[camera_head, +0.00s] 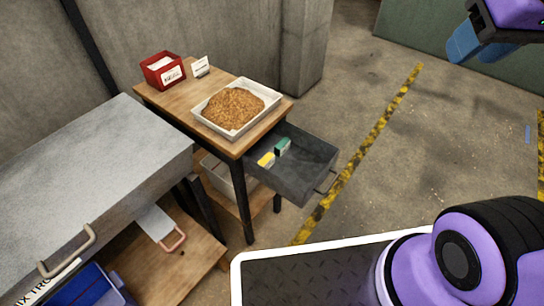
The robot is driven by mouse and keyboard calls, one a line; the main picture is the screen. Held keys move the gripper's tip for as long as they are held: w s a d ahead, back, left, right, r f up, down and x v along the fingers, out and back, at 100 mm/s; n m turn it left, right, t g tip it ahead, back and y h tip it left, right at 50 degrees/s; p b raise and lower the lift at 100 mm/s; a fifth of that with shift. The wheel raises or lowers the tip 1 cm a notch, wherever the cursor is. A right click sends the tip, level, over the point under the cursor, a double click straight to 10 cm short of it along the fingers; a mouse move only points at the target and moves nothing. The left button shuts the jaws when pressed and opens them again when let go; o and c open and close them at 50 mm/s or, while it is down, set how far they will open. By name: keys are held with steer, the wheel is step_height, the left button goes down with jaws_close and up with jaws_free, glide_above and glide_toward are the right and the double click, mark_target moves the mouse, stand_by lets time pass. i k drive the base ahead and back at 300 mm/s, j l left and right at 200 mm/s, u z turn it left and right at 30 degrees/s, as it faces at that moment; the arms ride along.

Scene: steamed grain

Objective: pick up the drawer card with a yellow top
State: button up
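The card with a yellow top (266,160) is in the open drawer (310,178) of the wooden table, near the drawer's left side. A green-topped card (282,145) stands just to its right and farther back. My gripper (478,46), with blue fingers, is at the top right, raised and well apart from the drawer. Its fingers are partly cut off and overlap in this view, so I cannot tell how far apart they are. I see nothing held in it.
On the wooden table (175,105) are a tray of grain (231,127), a red box (152,78) and a small white sign (200,67). A grey steel unit (90,165) stands at left, with a blue bin (85,290) below. Floor right of the drawer is clear.

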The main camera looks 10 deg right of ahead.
mark_target(267, 162)
steer(key=u, duration=0.45)
steer(key=l+u, duration=0.15)
steer(key=u, duration=0.3)
steer(key=l+u, duration=0.1)
steer(key=u, duration=0.8)
steer(key=l+u, duration=0.3)
steer(key=k+l+u, duration=0.2)
steer(key=l+u, duration=0.15)
steer(key=k+l+u, duration=0.15)
steer(key=l+u, duration=0.15)
steer(key=k+l+u, duration=0.3)
steer(key=k+l, duration=0.3)
steer(key=l, duration=0.15)
steer(key=k+l+u, duration=0.1)
steer(key=k+l, duration=0.15)
steer(key=l, duration=0.2)
